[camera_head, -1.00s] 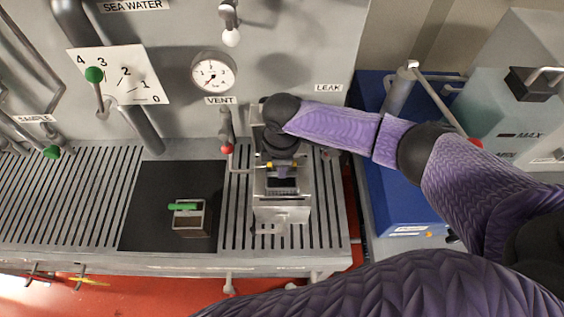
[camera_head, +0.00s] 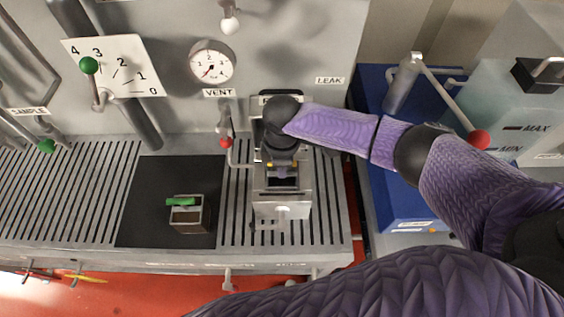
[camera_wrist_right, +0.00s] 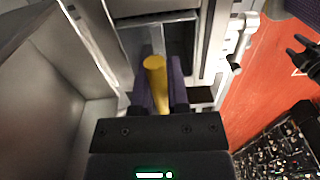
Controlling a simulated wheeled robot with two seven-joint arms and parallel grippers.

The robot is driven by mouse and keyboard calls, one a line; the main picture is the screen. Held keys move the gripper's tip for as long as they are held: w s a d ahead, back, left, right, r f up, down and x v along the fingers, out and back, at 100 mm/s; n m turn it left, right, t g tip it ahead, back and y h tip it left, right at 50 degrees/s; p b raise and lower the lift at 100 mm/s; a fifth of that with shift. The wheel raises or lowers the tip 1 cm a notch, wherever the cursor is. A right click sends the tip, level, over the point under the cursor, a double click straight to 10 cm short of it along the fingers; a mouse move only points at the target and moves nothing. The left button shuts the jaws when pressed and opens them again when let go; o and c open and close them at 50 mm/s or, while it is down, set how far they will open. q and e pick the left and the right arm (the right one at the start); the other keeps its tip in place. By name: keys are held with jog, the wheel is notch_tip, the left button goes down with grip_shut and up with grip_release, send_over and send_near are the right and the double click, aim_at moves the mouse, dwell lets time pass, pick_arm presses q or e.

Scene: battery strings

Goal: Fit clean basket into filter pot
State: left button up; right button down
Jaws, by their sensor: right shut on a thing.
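The filter pot (camera_head: 282,209) is a metal box standing on the slatted bench below the vent label. My right gripper (camera_head: 282,172) reaches down over its opening from above. Its purple fingers are shut on the yellow handle of a basket, and the handle also shows in the right wrist view (camera_wrist_right: 155,84). The basket's body is mostly hidden by the gripper and the pot walls, so I cannot tell how deep it sits. Another basket (camera_head: 187,217) with a green handle stands on the black mat.
A red-tipped vent lever (camera_head: 226,142) stands close left of the pot. The gauge (camera_head: 212,62) and the numbered dial plate (camera_head: 112,67) are on the wall behind. A blue box (camera_head: 405,210) is at the right. The black mat (camera_head: 150,195) has free room.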

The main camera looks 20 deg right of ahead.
jog(key=shift+f+b, duration=0.5)
jog(key=shift+f, duration=0.3)
jog(key=c, duration=0.5)
grip_release()
jog(key=shift+c, duration=0.2)
jog(key=shift+r, duration=0.15)
notch_tip(320, 180, up, 9)
jog(key=shift+f+p, duration=0.1)
jog(key=shift+p, duration=1.15)
jog(key=shift+r, duration=0.45)
